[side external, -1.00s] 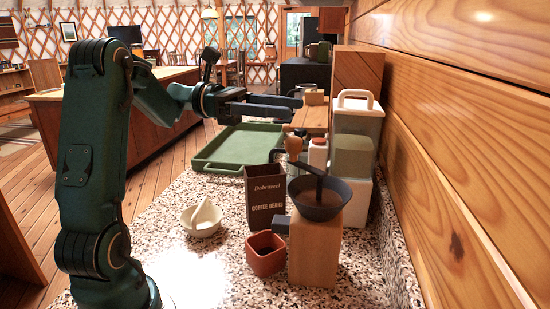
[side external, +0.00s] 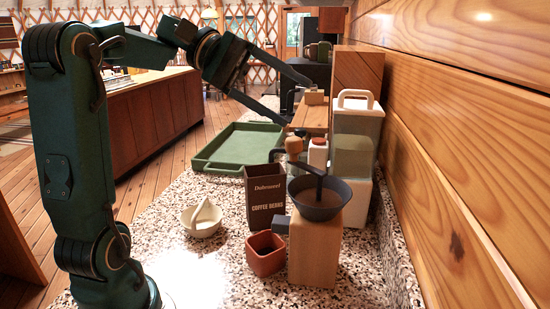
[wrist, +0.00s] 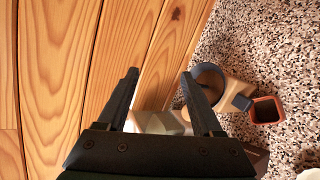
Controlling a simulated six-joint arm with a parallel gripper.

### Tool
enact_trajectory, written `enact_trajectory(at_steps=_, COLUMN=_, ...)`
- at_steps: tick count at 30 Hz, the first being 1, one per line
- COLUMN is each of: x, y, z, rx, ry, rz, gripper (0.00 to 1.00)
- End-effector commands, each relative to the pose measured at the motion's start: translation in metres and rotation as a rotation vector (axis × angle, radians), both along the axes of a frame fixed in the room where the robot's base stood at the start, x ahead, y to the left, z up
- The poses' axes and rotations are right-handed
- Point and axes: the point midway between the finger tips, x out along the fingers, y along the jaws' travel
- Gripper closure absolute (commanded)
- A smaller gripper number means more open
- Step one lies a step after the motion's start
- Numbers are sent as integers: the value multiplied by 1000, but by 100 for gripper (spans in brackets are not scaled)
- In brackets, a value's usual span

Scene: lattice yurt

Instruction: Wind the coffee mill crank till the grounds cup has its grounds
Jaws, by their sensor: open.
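The coffee mill (side external: 315,252) is a pale wooden block with a dark hopper (side external: 330,213) on top; brown contents show inside. Its crank rises from the hopper to a wooden knob (side external: 294,146) at upper left. A grey spout (side external: 280,225) juts from the mill's left side. The terracotta grounds cup (side external: 265,258) stands just below it; its inside looks dark, and I cannot tell if it holds grounds. My gripper (side external: 299,103) is open and empty, tilted down to the right, above the knob. In the wrist view my open gripper (wrist: 159,74) faces the wall; the hopper (wrist: 207,77) is right of it.
A dark coffee beans box (side external: 264,205) stands behind the cup, and a white bowl (side external: 202,228) is to the left. A green tray (side external: 225,168) lies farther back. Canisters (side external: 352,157) stand close behind the mill, by the wooden wall (side external: 460,130).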

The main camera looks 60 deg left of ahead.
Motion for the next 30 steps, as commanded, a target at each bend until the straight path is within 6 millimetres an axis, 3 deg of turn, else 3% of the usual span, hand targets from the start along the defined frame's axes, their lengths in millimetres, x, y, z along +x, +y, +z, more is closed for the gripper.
enact_trajectory(at_steps=14, x=-14, y=0, z=-5, rx=606, ry=-420, rz=-324, gripper=33)
enact_trajectory(at_steps=30, x=-29, y=17, z=2, rx=1265, ry=-788, rz=-813, gripper=33)
